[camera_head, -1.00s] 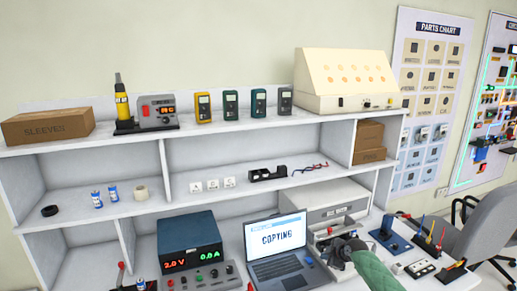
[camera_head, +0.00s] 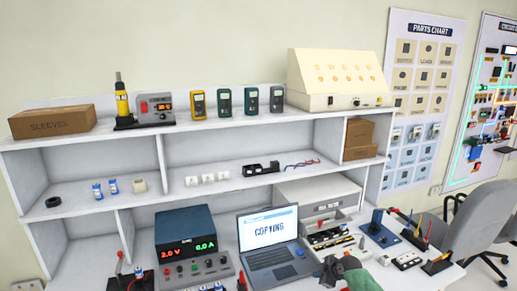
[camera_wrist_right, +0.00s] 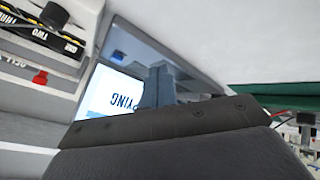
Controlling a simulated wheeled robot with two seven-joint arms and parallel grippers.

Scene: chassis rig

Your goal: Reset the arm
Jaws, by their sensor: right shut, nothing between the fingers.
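My right gripper (camera_head: 328,268) is at the bottom of the head view, just right of the laptop (camera_head: 268,232), over the front of the desk. It is shut and empty. The green part of my right arm (camera_head: 360,280) runs out of the bottom edge. The right wrist view is filled below by my dark gripper body (camera_wrist_right: 180,145), with the laptop screen (camera_wrist_right: 110,95) tilted behind it. My left arm and gripper are not in view.
A power supply (camera_head: 186,232) stands left of the laptop, and a grey drawer unit (camera_head: 318,192) behind it. An open tray of small parts (camera_head: 332,236) and a blue device (camera_head: 378,226) are near my right gripper. A grey chair (camera_head: 480,225) stands right.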

